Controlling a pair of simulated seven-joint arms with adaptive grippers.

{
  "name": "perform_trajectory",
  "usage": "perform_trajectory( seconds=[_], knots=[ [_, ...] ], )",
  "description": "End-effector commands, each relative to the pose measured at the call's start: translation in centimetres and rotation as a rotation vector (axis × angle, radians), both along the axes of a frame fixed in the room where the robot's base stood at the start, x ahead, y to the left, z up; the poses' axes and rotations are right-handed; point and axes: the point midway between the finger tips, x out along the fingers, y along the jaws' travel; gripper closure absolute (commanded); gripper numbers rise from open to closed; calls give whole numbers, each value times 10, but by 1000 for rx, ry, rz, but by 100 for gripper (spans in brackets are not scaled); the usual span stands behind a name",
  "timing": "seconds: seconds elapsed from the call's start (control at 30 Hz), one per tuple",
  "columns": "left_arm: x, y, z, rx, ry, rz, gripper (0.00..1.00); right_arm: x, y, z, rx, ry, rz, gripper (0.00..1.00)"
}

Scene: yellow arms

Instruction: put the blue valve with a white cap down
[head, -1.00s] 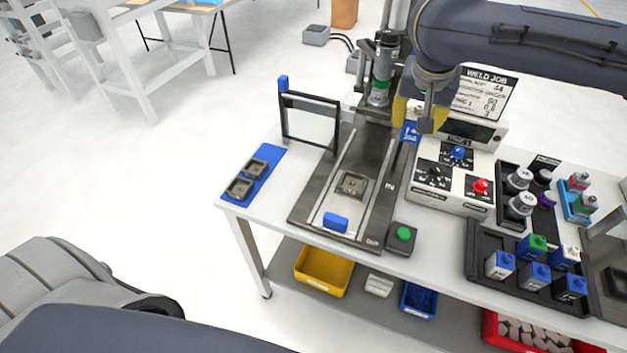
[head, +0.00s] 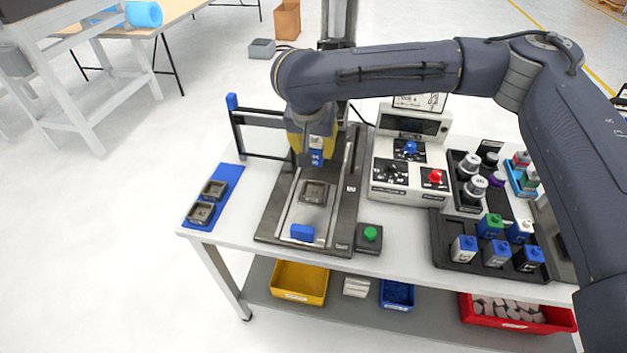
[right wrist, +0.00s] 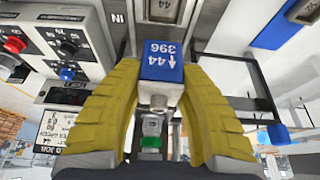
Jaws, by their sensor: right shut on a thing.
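My right gripper (head: 308,157) is shut on the blue valve (head: 317,160), which has a pale cap on top. It holds the valve above the sliding fixture, behind the square grey nest (head: 314,193). In the right wrist view the yellow fingers stand on both sides of the valve's blue body (right wrist: 162,62), which has white lettering reading 44 and 396. The nest looks empty in the head view. At the left, a blue mat (head: 232,178) carries two more grey square nests (head: 202,213), which also look empty. My left gripper is not in view.
A control box (head: 397,178) with knobs stands right of the fixture, and a green button (head: 370,233) sits in front of it. Dark trays (head: 447,243) with several valves and caps are farther right. An upright black frame (head: 240,135) stands at the fixture's left.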

Motion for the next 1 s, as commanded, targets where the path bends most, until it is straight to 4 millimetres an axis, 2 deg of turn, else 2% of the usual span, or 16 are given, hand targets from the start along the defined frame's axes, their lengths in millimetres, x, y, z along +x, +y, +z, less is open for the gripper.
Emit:
perform_trajectory(
  seconds=[0.03,0.1,0.3,0.43,0.77,1.0],
  knots=[
    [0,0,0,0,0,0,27,-1,0,-13,0,5,1,95],
    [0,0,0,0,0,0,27,-1,0,-27,0,4,1,95],
    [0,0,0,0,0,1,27,-1,0,-60,1,3,0,95],
    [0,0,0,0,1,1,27,0,0,-73,0,1,0,95],
    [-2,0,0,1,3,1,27,0,0,-87,0,1,0,95],
    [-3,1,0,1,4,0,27,0,0,-114,0,2,0,95]
  ],
)
